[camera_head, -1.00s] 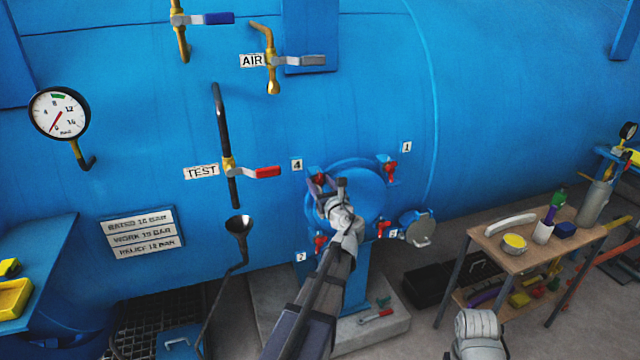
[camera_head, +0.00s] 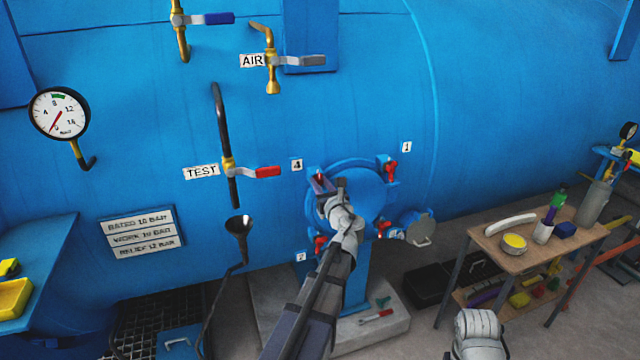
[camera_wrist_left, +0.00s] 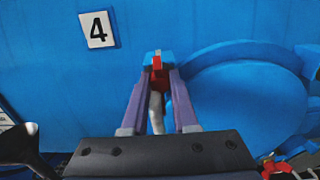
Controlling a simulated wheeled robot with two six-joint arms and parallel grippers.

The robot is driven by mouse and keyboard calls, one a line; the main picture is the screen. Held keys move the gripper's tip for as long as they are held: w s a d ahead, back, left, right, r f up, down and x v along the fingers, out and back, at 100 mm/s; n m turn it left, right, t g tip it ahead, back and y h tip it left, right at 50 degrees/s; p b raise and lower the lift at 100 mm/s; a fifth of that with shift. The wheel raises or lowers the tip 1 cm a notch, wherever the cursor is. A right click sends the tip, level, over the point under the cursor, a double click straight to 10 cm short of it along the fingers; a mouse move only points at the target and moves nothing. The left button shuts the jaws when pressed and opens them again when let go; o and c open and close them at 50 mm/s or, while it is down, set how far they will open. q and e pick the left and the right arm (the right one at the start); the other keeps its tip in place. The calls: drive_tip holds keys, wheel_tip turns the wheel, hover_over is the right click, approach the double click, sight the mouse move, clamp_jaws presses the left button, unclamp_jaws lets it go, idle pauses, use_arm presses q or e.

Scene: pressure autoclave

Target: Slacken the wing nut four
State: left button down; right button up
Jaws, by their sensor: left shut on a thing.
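The red wing nut four (camera_wrist_left: 157,62) sits in a blue lug at the upper left of the round blue hatch (camera_head: 362,190), by the label 4 (camera_head: 297,165). My left gripper (camera_head: 322,184) is at this nut. In the left wrist view its two purple fingers (camera_wrist_left: 156,80) are shut on the red nut, with a grey bolt shank between them. In the head view the gripper hides most of the nut. My right gripper is not in view; only a grey part of my right arm shows at the bottom.
Other red wing nuts sit at label 1 (camera_head: 391,168), at lower left (camera_head: 320,244) and at lower right (camera_head: 383,228). A wooden table (camera_head: 490,240) with tools stands at right. A TEST valve with a red handle (camera_head: 267,171) and a black funnel (camera_head: 239,226) are left of the hatch.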

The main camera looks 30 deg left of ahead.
use_arm(q)
drive_tip(key=n, duration=0.8)
drive_tip(key=shift+n, duration=0.3)
drive_tip(key=n, duration=0.3)
drive_tip(key=shift+n, duration=0.3)
drive_tip(key=n, duration=0.4)
drive_tip(key=shift+n, duration=0.3)
drive_tip(key=n, duration=0.6)
drive_tip(key=shift+s, duration=0.1)
drive_tip(key=n, duration=0.6)
drive_tip(key=shift+f, duration=0.1)
drive_tip(key=shift+n, duration=0.4)
